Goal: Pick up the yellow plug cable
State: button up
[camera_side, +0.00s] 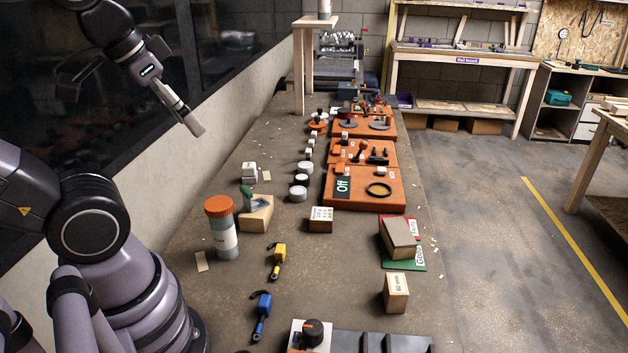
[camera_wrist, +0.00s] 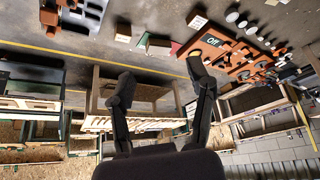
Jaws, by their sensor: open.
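The yellow plug cable (camera_side: 277,261) lies on the near part of the long brown table in the side view. It is short, with a yellow body and a dark end. I cannot make it out in the wrist view. My gripper (camera_side: 192,125) is high in the air at the upper left, well above and apart from the yellow plug cable. In the wrist view my gripper (camera_wrist: 161,76) has its two dark fingers spread apart with nothing between them.
A blue plug cable (camera_side: 261,315) lies nearer the camera. An orange-capped bottle (camera_side: 221,228) stands left of the yellow plug, and a wooden block with a green-handled item (camera_side: 256,214) sits behind it. A small labelled block (camera_side: 321,220) and orange boards (camera_side: 362,188) are farther right.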

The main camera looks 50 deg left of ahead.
aim_at(279, 251)
jog(key=shift+f, duration=0.1)
jog(key=w+a+f+m+g+y, duration=0.2)
jog(key=w+f+m+g+y, duration=0.15)
jog(key=f+m+y, duration=0.35)
jog(key=w+a+f+m+g+y, duration=0.3)
jog(key=w+f+y, duration=0.15)
jog(key=f, duration=0.35)
jog(key=d+f+m+t, duration=0.1)
jog(key=f+m+t, duration=0.2)
jog(key=f+m, duration=0.2)
jog(key=d+f+m+t+h, duration=0.1)
jog(key=d+f+m+t, duration=0.1)
jog(key=f+m+t, duration=0.2)
jog(key=d+f+m+t+h, duration=0.1)
jog(key=d+f+m+t, duration=0.1)
jog(key=f+m, duration=0.6)
jog(key=shift+w+f+t, duration=0.2)
jog(key=shift+f+t, duration=0.2)
jog(key=shift+f, duration=0.45)
jog(key=shift+w+f+t, duration=0.2)
jog(key=shift+f+t, duration=0.15)
jog(key=shift+f, duration=0.45)
jog(key=x, duration=0.8)
jog(key=shift+w+x, duration=0.2)
jog(key=shift+x, duration=2.6)
jog(key=shift+d+r, duration=0.1)
